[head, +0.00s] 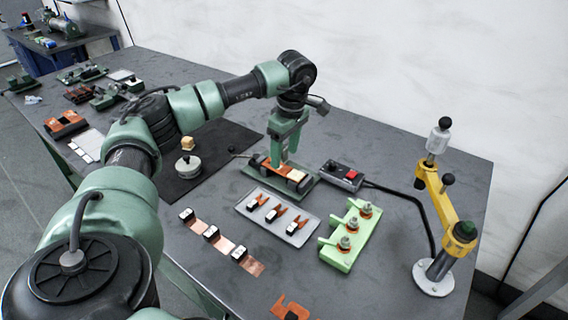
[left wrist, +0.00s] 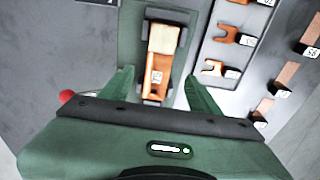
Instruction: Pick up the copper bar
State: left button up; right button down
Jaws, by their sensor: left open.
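A copper-orange bar (head: 267,168) with a pale end block lies in a dark green fixture (head: 250,186) near the middle of the table. In the left wrist view, the bar (left wrist: 158,65) runs lengthwise between dark clamp blocks, with a small white label on it. My left gripper (head: 284,153) points down just above the bar, and in the left wrist view its open, empty fingers (left wrist: 156,80) show on either side of the bar. The gripper partly hides the bar in the head view. My right gripper is not in view.
A grey tray (head: 270,230) with several small copper forks lies in front of the fixture. A green block (head: 335,252) with posts, a switch box (head: 340,176) and a yellow arm stand (head: 440,200) are to the right. Copper strips (head: 225,247) lie at the front.

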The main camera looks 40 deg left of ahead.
aim_at(283, 168)
pick_arm(q)
jog(key=f, duration=0.4)
jog(key=shift+w+a, duration=0.1)
jog(key=shift+a, duration=0.15)
grip_shut()
jog(key=shift+r, duration=0.1)
